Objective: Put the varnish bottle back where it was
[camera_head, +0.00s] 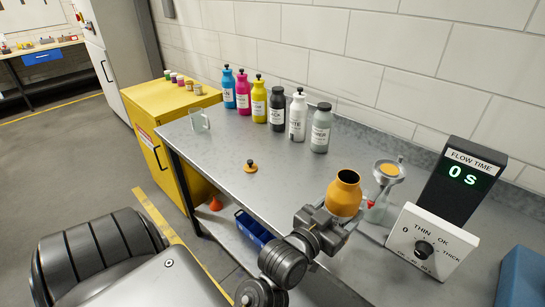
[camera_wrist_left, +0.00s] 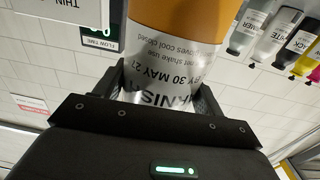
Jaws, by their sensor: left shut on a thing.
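The varnish bottle (camera_head: 344,193) has an orange upper part and an open neck without a cap. It stands roughly upright at the front edge of the table, or just above it; I cannot tell whether it touches. My left gripper (camera_head: 327,226) is shut around it. In the left wrist view the bottle (camera_wrist_left: 170,75) shows a silver label with part of its name between the two fingers (camera_wrist_left: 160,85). An orange cap with a dark knob (camera_head: 251,168) lies on the middle of the table. My right gripper is not in view.
Several coloured bottles (camera_head: 277,108) stand in a row along the wall, ending with a grey one (camera_head: 320,130). A flow cup on a stand (camera_head: 388,170), a flow time display (camera_head: 459,181) and a dial box (camera_head: 431,242) are at the right. The table's middle is mostly clear.

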